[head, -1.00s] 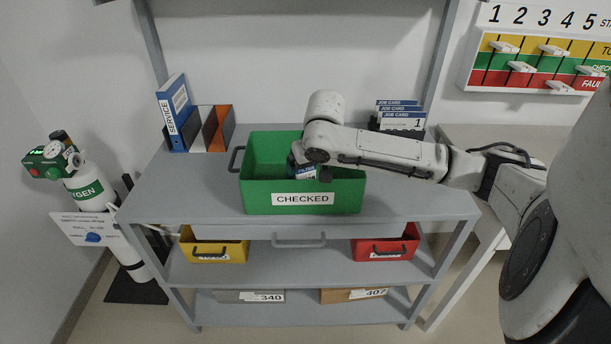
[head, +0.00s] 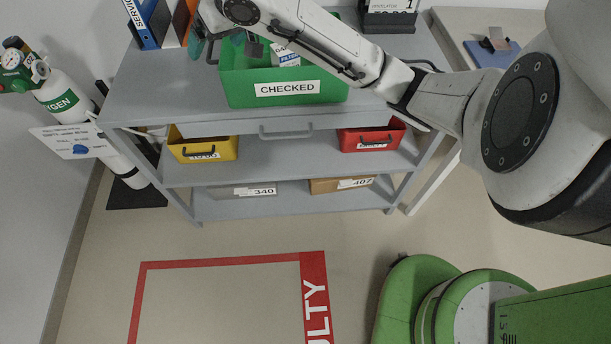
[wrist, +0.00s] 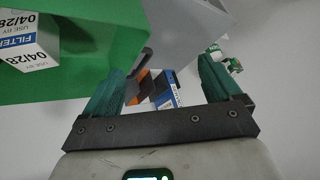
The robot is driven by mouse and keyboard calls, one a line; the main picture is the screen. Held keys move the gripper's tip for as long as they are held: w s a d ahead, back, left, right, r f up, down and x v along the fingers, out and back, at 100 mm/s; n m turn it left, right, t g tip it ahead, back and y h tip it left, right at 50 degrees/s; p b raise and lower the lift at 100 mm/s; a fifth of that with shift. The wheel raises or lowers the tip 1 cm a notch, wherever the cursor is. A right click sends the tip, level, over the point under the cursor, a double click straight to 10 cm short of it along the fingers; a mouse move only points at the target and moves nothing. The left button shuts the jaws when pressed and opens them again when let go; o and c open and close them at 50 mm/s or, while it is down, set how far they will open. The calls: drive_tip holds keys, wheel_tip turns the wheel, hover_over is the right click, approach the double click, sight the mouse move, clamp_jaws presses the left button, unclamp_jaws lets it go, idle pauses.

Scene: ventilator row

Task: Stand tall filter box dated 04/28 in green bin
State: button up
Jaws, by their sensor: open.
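The filter box (head: 285,56), white and blue, is inside the green bin (head: 235,90) labelled CHECKED. In the wrist view, the box (wrist: 28,42) shows FILTER and the date 04/28 beside the green bin wall (wrist: 85,75). The bin's front wall hides its lower part in the head view, so I cannot tell whether it stands squarely on the bin floor. My gripper (head: 216,45) is at the bin's left end, apart from the box. In the wrist view, my gripper (wrist: 162,70) has its teal fingers spread with nothing held between them.
A blue SERVICE binder (head: 142,24) stands left of the bin, near my gripper. A job card holder (head: 390,14) is at the right. A yellow bin (head: 203,148) and a red bin (head: 372,137) sit on the shelf below. An oxygen cylinder (head: 75,115) stands left.

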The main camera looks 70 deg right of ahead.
drive_tip(key=w+a+n+t+y, duration=0.15)
drive_tip(key=w+a, duration=0.25)
drive_tip(key=a, duration=0.5)
drive_tip(key=s+a+f+y, duration=0.2)
drive_tip(key=s+a+f, duration=0.1)
drive_tip(key=a+f, duration=0.75)
drive_tip(key=s+a+f+n+g, duration=0.2)
drive_tip(key=s+a+f+g, duration=0.2)
drive_tip(key=s+f, duration=0.75)
drive_tip(key=s+d+f+n+g+h, duration=0.1)
drive_tip(key=s+f, duration=0.1)
drive_tip(key=s, duration=0.5)
drive_tip(key=s+d+f+n+g+h, duration=0.1)
drive_tip(key=s+d+f+g, duration=0.1)
drive_tip(key=s, duration=0.5)
drive_tip(key=shift+d+f, duration=0.25)
drive_tip(key=shift+f, duration=0.4)
drive_tip(key=shift+g, duration=0.25)
